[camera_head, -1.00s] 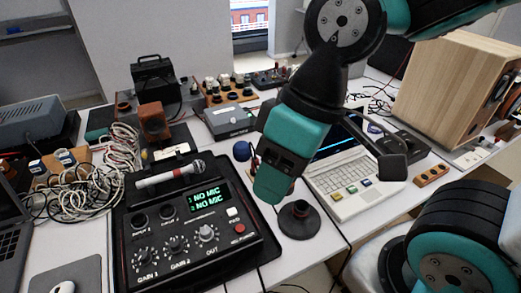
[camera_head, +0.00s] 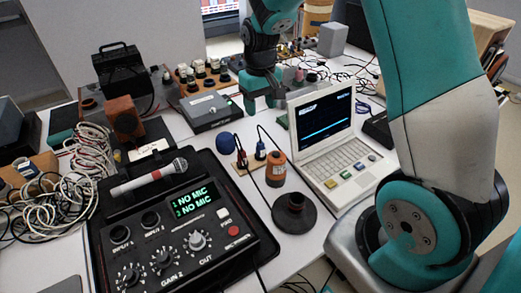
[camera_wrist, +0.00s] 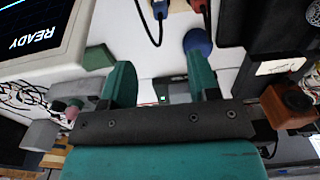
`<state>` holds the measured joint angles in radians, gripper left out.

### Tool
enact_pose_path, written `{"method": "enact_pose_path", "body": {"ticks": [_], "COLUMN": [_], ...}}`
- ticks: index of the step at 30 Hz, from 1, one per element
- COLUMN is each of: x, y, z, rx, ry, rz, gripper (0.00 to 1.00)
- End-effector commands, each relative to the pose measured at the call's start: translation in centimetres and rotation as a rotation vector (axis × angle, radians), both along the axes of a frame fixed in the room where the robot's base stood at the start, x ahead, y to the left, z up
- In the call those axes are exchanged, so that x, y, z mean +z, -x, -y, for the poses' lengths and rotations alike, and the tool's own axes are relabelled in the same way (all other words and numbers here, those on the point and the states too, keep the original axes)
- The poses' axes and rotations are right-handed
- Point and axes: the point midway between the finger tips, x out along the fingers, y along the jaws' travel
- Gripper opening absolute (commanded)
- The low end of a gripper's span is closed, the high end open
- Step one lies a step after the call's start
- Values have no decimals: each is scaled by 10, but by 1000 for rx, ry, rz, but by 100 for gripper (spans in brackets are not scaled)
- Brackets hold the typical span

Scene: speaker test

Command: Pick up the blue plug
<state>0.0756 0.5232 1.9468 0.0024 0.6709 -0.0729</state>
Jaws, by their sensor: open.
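The blue plug (camera_head: 260,150) stands upright on a small wooden board (camera_head: 243,168), with a dark cable running from its top. In the wrist view the blue plug (camera_wrist: 160,8) is cut by the top edge, with its cable hanging below. A red plug (camera_head: 241,158) stands to its left, and it also shows in the wrist view (camera_wrist: 199,5). My gripper (camera_head: 263,101) is beyond the plugs, above the back of the table, pointing down. In the wrist view my gripper (camera_wrist: 160,64) has its two teal fingers wide apart with nothing held between them. It is clear of the blue plug.
A blue foam ball (camera_head: 225,143) is just left of the plugs. An orange cylinder (camera_head: 276,170) and a black round base (camera_head: 294,213) stand in front. A white laptop (camera_head: 345,165) is at right, a mixer (camera_head: 262,240) front left, a grey box (camera_head: 207,108) behind.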

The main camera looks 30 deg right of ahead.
Motion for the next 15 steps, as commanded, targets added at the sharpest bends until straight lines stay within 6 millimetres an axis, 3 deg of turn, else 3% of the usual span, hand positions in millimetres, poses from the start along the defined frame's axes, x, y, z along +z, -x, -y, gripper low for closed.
{"method": "enact_pose_path", "body": {"ticks": [9,15], "x": [-72,-101], "y": [2,1], "z": [0,0], "rx": [0,0], "ry": [-2,-2], "rz": [-6,-3], "gripper": [55,55]}}
